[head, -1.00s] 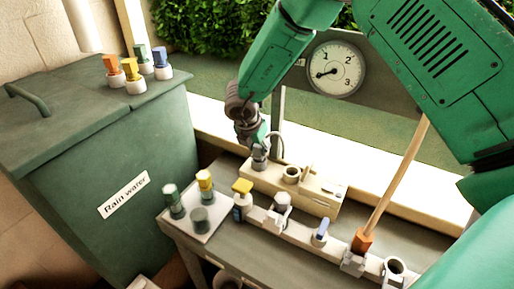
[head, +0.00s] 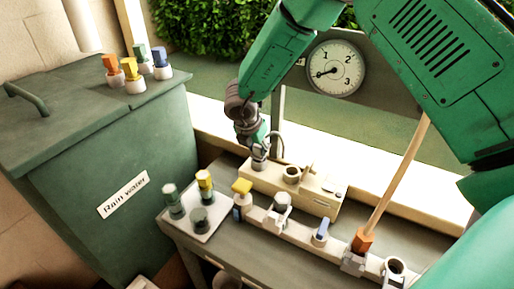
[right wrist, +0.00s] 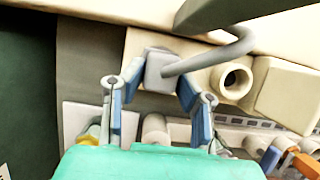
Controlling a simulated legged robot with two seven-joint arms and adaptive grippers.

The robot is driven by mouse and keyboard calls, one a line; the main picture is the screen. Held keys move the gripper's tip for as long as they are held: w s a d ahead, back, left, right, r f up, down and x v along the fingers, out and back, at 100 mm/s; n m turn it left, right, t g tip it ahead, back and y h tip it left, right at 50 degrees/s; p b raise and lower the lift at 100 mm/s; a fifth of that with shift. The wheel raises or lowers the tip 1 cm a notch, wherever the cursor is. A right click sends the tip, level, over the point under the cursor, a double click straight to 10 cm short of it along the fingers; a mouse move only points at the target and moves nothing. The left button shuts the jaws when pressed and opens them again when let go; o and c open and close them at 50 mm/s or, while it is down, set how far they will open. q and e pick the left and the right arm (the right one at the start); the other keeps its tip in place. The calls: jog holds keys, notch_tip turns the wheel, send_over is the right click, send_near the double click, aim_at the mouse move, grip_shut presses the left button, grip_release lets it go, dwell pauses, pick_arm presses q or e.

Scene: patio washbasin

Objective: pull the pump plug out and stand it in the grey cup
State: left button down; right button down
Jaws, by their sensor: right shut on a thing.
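The grey pump plug (right wrist: 158,70) sits at the left end of the cream pump (head: 318,189), and its thick grey cable curves away to the right in the right wrist view. My right gripper (right wrist: 157,78) has its blue-padded fingers on either side of the plug and is shut on it. In the head view the right gripper (head: 259,150) reaches down over the pump's left end. Whether the plug is fully seated is hard to tell. A dark grey cup (head: 200,220) appears to stand on the pale tray (head: 217,226) left of the pump. My left gripper is not in view.
An open round port (head: 291,173) is on the pump beside the plug. A pale rail (head: 300,235) with several fittings runs in front. An orange-based stick (head: 397,175) leans up at the right. Two capped posts share the tray. A green rain-water bin (head: 110,165) stands left.

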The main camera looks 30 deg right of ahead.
jog(key=shift+f+b, duration=0.3)
jog(key=shift+f, duration=0.15)
jog(key=c, duration=1.5)
grip_release()
jog(key=shift+r, duration=0.1)
jog(key=p+v, duration=0.6)
jog(key=v, duration=0.4)
jog(key=shift+a+r, duration=0.25)
jog(key=shift+r, duration=0.1)
jog(key=shift+s, duration=0.15)
